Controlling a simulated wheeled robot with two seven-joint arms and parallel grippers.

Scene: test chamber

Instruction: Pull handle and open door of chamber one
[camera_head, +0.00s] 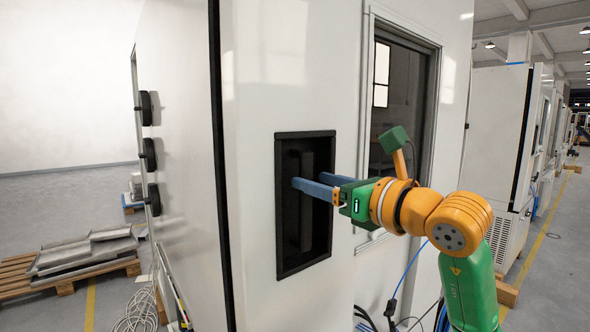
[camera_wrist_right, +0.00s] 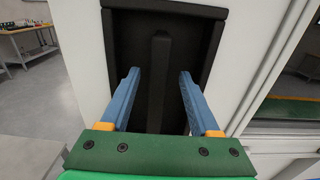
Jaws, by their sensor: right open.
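The white chamber door (camera_head: 255,90) stands in front of me, with a black recessed handle pocket (camera_head: 305,264). A dark vertical handle bar (camera_head: 307,200) is inside the pocket. My right gripper (camera_head: 314,182) reaches in from the right, with its blue fingers at the pocket. In the right wrist view, the handle bar (camera_wrist_right: 160,85) stands between the two open fingers of my right gripper (camera_wrist_right: 158,78), with a gap on both sides. The fingers do not touch the bar there. My left gripper is not in view.
A window (camera_head: 398,110) is set in the chamber to the right of the handle. Black hinges (camera_head: 150,155) show on the left side. Metal sheets (camera_head: 85,250) lie on a pallet at the left. Cables (camera_head: 395,310) hang below my right arm.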

